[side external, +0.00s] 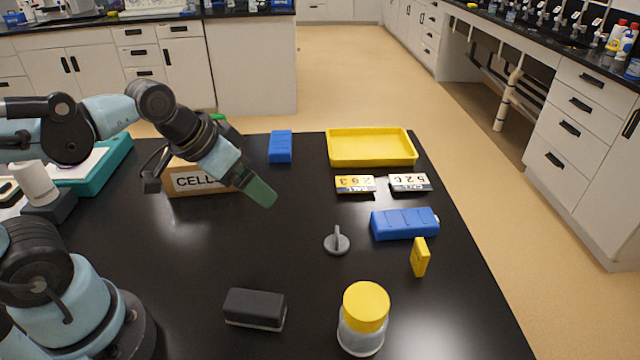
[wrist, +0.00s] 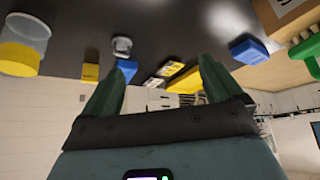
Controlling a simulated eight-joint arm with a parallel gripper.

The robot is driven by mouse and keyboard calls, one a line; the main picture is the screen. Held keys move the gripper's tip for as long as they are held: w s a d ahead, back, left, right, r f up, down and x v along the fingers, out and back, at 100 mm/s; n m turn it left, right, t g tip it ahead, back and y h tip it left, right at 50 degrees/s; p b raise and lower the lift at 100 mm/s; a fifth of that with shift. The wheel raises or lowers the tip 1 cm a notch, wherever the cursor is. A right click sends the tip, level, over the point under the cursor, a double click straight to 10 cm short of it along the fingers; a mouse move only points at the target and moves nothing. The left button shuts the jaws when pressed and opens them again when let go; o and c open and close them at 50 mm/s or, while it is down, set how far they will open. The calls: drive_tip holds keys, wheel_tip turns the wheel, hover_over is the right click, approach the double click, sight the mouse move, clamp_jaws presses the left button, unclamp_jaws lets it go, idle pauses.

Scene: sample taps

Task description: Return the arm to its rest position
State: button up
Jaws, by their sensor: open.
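My gripper (side external: 262,192) is in the air above the left-middle of the black table (side external: 300,285) in the side external view, angled down to the right. In the wrist view its two green fingers (wrist: 160,88) stand apart with nothing between them. No object is in its grasp. Behind it, a cardboard box marked "CELL" (side external: 190,182) stands on the table, partly hidden by my arm.
A yellow tray (side external: 371,162), blue blocks (side external: 404,224) (side external: 280,147), number plates (side external: 355,184), a grey handled piece (side external: 337,244), a yellow block (side external: 420,257), a yellow-lidded jar (side external: 364,318) and a black block (side external: 255,308) stand around. The table's centre is clear.

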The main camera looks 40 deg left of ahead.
drive_tip(key=shift+s+a+r+n+t+y, duration=0.1)
drive_tip(key=shift+a+n+t+y, duration=0.1)
drive_tip(key=shift+a+n, duration=0.15)
drive_tip(key=shift+s+a+r+n+t+y, duration=0.1)
drive_tip(key=shift+a+n+t+y, duration=0.15)
drive_tip(key=shift+a, duration=0.2)
